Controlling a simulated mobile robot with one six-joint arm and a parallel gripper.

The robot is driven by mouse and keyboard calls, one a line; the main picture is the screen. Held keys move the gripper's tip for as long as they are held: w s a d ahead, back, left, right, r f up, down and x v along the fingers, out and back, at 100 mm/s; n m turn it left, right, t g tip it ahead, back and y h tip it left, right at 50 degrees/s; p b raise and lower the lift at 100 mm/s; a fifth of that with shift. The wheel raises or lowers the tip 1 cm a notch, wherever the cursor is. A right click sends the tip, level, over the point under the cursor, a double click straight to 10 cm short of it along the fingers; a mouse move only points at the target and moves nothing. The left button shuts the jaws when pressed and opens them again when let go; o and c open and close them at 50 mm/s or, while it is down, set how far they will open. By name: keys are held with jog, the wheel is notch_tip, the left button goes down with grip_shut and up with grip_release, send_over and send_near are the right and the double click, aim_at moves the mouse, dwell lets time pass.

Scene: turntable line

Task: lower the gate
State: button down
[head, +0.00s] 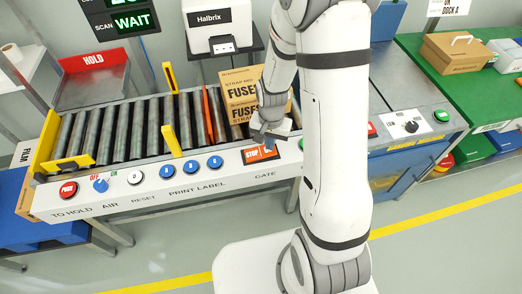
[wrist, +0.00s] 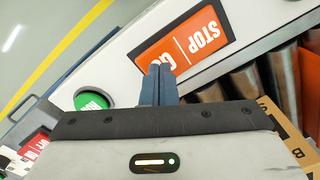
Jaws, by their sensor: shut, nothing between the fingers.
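The orange rocker switch marked STOP and GO (head: 262,154) sits on the conveyor's front rail above the word GATE. It shows large in the wrist view (wrist: 187,40). My gripper (head: 266,139) is shut and empty, its fingertips (wrist: 160,70) at the GO end of the rocker. They partly cover the GO lettering; I cannot tell whether they touch it. An orange-red gate plate (head: 208,115) stands across the rollers, left of a brown box marked FUSES (head: 239,98). My arm hides part of the box and the rail.
The rail holds a red push button (head: 68,189), a blue knob (head: 100,185) and several other buttons. A green button (wrist: 92,100) lies near my fingers. Yellow posts (head: 172,141) rise beside the rollers (head: 105,130). A printer (head: 218,20) stands behind; a screen reads WAIT (head: 133,22).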

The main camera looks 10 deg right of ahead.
jog(key=shift+f+b, duration=0.35)
jog(key=shift+f, duration=0.15)
jog(key=shift+r, duration=0.1)
jog(key=shift+r+p, duration=2.5)
jog(key=shift+r, duration=1)
jog(key=shift+r, duration=0.25)
jog(key=s+r+n+t, duration=0.1)
jog(key=s+r+n, duration=0.2)
jog(key=s+r, duration=0.4)
jog(key=s+r+n+t, duration=0.1)
jog(key=s+r+n, duration=0.2)
jog(key=s+r, duration=0.4)
notch_tip(320, 180, up, 7)
jog(key=shift+d+f+t, duration=0.15)
jog(key=shift+t, duration=0.25)
